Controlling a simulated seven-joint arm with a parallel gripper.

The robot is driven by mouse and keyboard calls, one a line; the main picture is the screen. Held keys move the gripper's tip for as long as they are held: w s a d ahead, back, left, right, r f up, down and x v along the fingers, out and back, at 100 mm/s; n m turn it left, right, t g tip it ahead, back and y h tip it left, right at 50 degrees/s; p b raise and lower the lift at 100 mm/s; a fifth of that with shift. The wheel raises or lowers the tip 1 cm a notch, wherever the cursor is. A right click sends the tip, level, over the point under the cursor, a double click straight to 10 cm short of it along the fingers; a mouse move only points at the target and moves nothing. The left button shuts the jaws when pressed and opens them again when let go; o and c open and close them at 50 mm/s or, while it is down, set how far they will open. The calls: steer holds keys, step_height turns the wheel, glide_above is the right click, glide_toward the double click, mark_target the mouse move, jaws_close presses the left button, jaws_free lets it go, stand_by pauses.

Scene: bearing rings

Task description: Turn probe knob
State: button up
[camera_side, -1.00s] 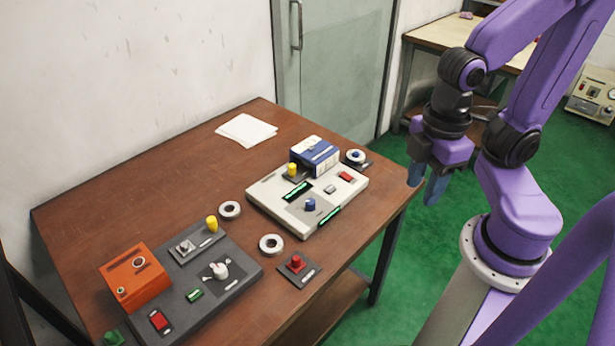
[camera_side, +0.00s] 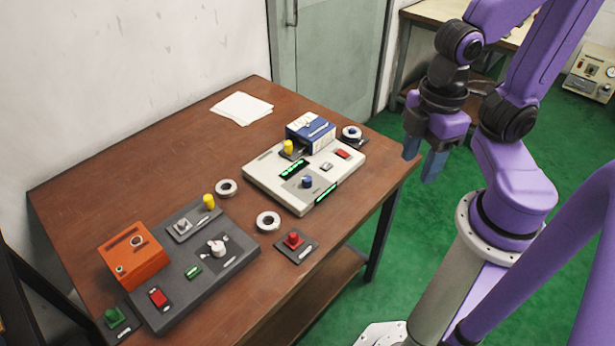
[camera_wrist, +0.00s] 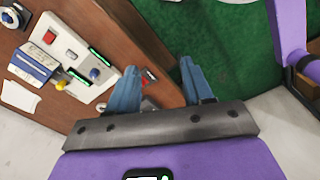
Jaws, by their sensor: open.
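A pale test unit (camera_side: 262,170) stands on the table with a blue knob (camera_side: 307,182) on a grey plate between green displays. The same unit (camera_wrist: 110,83) and blue knob (camera_wrist: 94,74) show at the left of the wrist view. A dark panel (camera_side: 232,258) carries a white pointer knob (camera_side: 217,248). No readable label tells me which is the probe knob. My gripper (camera_side: 422,160) is open and empty, pointing down beyond the table's right edge, apart from both knobs. Its blue fingers (camera_wrist: 158,68) are spread in the wrist view.
A blue-and-white box (camera_side: 310,128) and yellow post (camera_side: 288,148) stand at the unit's back. Bearing rings (camera_side: 268,221) lie between the devices. A red button pad (camera_side: 294,241) sits near the front edge. An orange box (camera_side: 133,262) stands left.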

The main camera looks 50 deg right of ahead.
steer(key=w+a+f+n, duration=0.1)
steer(key=w+a+f, duration=0.15)
steer(key=w, duration=1.05)
steer(key=n, duration=0.2)
glide_toward(307, 178)
step_height(307, 178, down, 9)
steer(key=shift+a, duration=0.15)
steer(key=shift+c, duration=0.3)
jaws_close()
